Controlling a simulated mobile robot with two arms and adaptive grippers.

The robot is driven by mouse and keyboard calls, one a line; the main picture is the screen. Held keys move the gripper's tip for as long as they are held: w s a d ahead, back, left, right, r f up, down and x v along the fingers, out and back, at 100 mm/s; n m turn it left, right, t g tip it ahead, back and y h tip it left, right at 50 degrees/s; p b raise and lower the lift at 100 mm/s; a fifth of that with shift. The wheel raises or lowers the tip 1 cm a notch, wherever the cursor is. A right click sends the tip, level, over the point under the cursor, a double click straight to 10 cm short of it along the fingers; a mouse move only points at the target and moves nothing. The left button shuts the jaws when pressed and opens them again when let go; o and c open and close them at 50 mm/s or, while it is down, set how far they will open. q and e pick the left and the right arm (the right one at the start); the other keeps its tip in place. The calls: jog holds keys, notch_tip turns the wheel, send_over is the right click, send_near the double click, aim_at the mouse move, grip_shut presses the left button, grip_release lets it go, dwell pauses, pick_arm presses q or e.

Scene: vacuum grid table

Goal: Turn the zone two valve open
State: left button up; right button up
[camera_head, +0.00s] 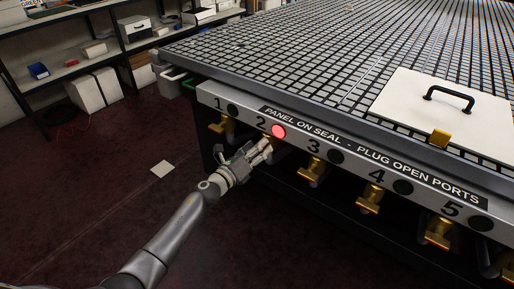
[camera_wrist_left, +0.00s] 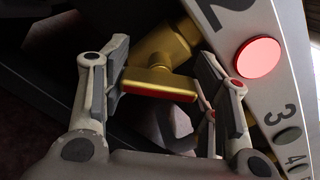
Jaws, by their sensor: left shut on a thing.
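The zone two valve shows in the left wrist view as a brass body with a flat handle (camera_wrist_left: 158,82) that has a red edge. The handle lies roughly crosswise between the fingers of my left gripper (camera_wrist_left: 163,62), which is shut on it. In the head view my left gripper (camera_head: 267,151) reaches the valve under the number 2 and hides most of it. The round zone two light (camera_head: 278,131) glows red, and it also shows in the left wrist view (camera_wrist_left: 258,57). My right gripper is in neither view.
The other brass valves (camera_head: 313,168) hang below the labelled front panel (camera_head: 300,137), beside dark lights. A white board (camera_head: 415,105) with a black handle lies on the grid table (camera_head: 270,55). Shelves (camera_head: 75,68) stand at the back left. The floor at left is mostly clear.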

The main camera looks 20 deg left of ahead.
pick_arm(q)
jog(key=shift+n, duration=1)
jog(key=n+p, duration=0.2)
jog(key=n, duration=0.4)
jog(key=shift+a+f+n+p, duration=0.15)
jog(key=shift+n+p, duration=0.25)
jog(key=shift+n, duration=0.9)
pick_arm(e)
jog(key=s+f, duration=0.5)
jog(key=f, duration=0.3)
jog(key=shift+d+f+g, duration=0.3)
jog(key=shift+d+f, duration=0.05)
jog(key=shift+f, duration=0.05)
pick_arm(q)
jog(key=o, duration=1)
jog(key=v, duration=1.2)
